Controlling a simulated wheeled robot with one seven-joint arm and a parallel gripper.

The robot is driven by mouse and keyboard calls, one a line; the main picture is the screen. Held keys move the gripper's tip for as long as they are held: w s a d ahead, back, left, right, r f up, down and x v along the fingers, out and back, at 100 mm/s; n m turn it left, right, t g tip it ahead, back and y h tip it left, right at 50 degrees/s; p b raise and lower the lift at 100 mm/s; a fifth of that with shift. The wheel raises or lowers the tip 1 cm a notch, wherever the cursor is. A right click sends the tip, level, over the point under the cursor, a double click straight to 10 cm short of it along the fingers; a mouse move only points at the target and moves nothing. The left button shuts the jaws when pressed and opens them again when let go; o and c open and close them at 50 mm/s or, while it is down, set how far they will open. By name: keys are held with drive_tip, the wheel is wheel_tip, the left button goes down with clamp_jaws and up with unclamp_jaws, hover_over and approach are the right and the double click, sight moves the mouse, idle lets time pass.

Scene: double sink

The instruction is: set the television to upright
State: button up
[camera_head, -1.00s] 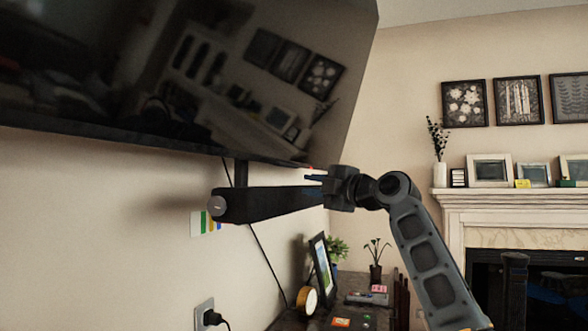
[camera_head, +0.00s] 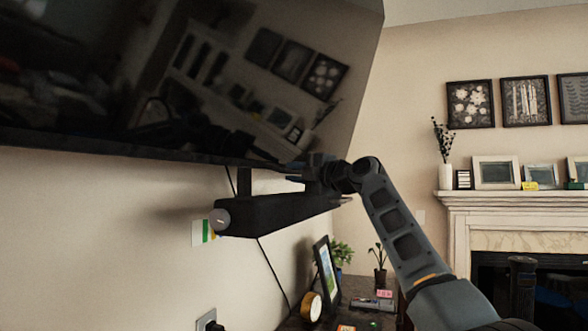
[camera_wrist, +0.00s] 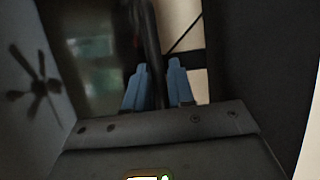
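The television (camera_head: 150,75) is a large dark, glossy screen on the wall at the upper left of the head view. It leans with its screen facing partly down. My gripper (camera_head: 296,172) is at the right part of its lower edge. In the wrist view, my gripper's two blue fingers (camera_wrist: 158,86) are apart, with the television's dark edge (camera_wrist: 152,40) running between them. The gap on each side of the edge is narrow, and I cannot tell whether either finger touches it.
A black soundbar (camera_head: 275,212) sticks out just below the television and close under my gripper. A picture frame (camera_head: 325,275) and plants stand on the cabinet below. A fireplace mantel (camera_head: 510,198) is at the right.

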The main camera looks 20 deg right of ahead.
drive_tip(key=shift+w+a, duration=0.2)
drive_tip(key=shift+w, duration=0.15)
clamp_jaws()
idle(0.3)
